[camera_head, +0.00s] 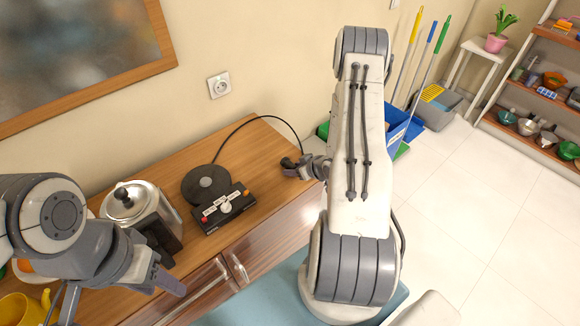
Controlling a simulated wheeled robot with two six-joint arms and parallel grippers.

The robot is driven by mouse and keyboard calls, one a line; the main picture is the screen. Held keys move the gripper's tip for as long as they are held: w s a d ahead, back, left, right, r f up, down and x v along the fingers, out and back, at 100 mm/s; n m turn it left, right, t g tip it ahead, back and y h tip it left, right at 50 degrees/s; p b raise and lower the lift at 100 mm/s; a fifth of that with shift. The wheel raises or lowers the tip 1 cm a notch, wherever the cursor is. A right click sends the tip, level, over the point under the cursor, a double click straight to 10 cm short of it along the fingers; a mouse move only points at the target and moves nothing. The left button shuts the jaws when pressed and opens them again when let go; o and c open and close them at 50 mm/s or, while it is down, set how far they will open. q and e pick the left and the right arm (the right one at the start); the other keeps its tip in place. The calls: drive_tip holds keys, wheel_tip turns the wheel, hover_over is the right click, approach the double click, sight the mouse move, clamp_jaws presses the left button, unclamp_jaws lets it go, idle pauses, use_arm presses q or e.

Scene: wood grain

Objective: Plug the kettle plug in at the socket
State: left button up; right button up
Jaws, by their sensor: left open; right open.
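The wall socket (219,85) is a white square plate with a round recess, and nothing is in it. A black cord (262,117) runs from behind a round black base (206,184) along the back of the counter and curves down by my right gripper (291,165). The plug cannot be made out; the cord's end is lost near that gripper. My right gripper is open over the counter's right end, below and right of the socket. A silver kettle-like vessel (133,203) with a dark lid knob stands left of the base. My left gripper (168,283) is open at the counter's front left.
A black box with a white knob and labels (226,207) sits in front of the base on the wooden counter (253,160). A yellow pot (22,308) is at the lower left. A framed panel (85,50) hangs on the wall. Buckets and mops stand right of the counter.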

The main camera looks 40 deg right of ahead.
sight(294, 168)
clamp_jaws()
drive_tip(key=shift+r+p, duration=2.35)
drive_tip(key=shift+r, duration=0.65)
